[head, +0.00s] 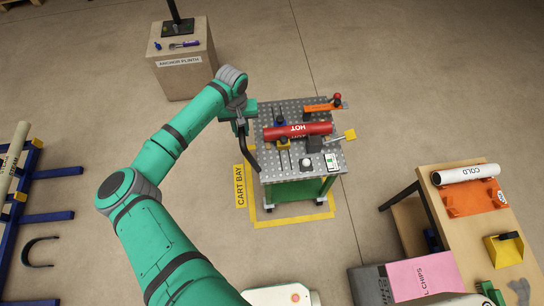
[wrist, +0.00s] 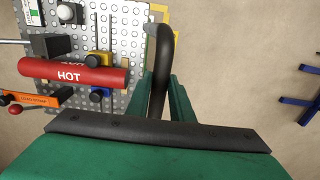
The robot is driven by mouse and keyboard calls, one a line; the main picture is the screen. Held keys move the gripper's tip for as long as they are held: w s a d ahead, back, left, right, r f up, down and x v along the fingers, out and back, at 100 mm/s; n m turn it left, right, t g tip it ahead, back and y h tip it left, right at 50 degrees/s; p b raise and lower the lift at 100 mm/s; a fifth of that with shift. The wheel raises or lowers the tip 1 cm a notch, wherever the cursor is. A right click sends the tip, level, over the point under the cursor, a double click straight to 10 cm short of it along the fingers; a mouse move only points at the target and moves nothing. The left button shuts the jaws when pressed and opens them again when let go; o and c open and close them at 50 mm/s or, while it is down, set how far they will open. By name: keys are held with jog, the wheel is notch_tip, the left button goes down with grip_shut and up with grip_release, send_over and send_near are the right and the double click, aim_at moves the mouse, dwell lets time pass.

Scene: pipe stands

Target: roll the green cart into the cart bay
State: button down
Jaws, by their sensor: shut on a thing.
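The green cart (head: 313,188) has a grey perforated top and a green body. It stands over the cart bay (head: 264,223), a yellow outline on the floor with a "CART BAY" label at its left. The near casters appear inside the near line; the far side of the bay is hidden. The black cart handle (head: 250,152) is on the cart's left side. My gripper (head: 241,117) is shut on this handle. In the wrist view the handle (wrist: 160,60) passes between the green fingers (wrist: 162,100).
A red HOT pipe (head: 290,131), an orange tool (head: 322,107) and small items lie on the cart. The anchor plinth (head: 184,75) is far left. A wooden table (head: 450,212) with a COLD pipe (head: 466,174) is right. A blue rack (head: 50,217) is left. Floor behind the cart is clear.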

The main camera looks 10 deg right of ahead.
jog(key=shift+d, duration=0.1)
jog(key=shift+a, duration=0.5)
jog(key=c, duration=0.8)
grip_release()
jog(key=shift+o, duration=0.2)
jog(key=shift+d+r, duration=0.1)
jog(key=shift+r, duration=3.9)
